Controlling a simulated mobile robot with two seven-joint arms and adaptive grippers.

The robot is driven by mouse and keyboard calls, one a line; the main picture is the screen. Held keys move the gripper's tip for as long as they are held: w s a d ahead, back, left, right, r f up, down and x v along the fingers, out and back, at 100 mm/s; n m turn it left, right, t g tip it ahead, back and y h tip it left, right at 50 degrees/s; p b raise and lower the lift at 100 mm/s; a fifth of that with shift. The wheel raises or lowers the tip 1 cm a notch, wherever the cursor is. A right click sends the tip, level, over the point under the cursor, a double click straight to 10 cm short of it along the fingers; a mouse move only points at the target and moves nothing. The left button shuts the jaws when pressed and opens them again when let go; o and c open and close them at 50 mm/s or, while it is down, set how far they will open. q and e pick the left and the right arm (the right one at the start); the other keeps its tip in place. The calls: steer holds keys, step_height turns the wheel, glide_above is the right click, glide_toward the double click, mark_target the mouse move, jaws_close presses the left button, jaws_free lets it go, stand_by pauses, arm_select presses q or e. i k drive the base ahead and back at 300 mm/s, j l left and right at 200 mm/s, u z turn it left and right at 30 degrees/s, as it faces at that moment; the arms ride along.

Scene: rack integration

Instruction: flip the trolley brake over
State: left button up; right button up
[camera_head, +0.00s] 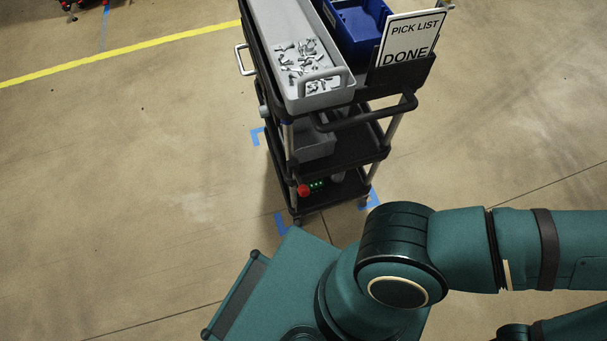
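The trolley (325,143) stands upright ahead of me, a dark cart with several shelves, a black push handle (368,115) and small casters. I cannot tell which part is the brake; the caster area near the floor is small and partly dark. Neither of my grippers is in view. One of my green arms spans the lower right, with its end outside the picture.
A grey bin (325,98) with metal bolts and a blue bin (356,31) sit on top, with a sign reading "PICK LIST DONE" (410,38). Blue tape marks (281,222) lie around the trolley base. A yellow line (120,56) crosses the floor. Floor left and right is clear.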

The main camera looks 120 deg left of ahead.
mark_target(304, 191)
steer(key=k+l+u, duration=0.1)
steer(key=u, duration=0.35)
steer(key=k+u, duration=0.15)
steer(key=u, duration=0.35)
steer(key=k+l+u, duration=0.1)
steer(key=u, duration=0.35)
steer(key=j+u, duration=0.1)
steer(key=u, duration=0.3)
steer(key=k+j+u, duration=0.1)
steer(key=u, duration=0.35)
steer(key=j+u, duration=0.2)
steer(key=u, duration=0.2)
steer(key=j+u, duration=0.15)
steer(key=u, duration=0.25)
steer(key=k+j, duration=0.15)
steer(key=j, duration=0.15)
steer(key=k+j+u, duration=0.1)
steer(key=j, duration=0.2)
steer(key=k+j, duration=0.15)
steer(key=j, duration=0.15)
steer(key=k+j, duration=0.15)
steer(key=j, duration=0.15)
steer(key=u, duration=0.05)
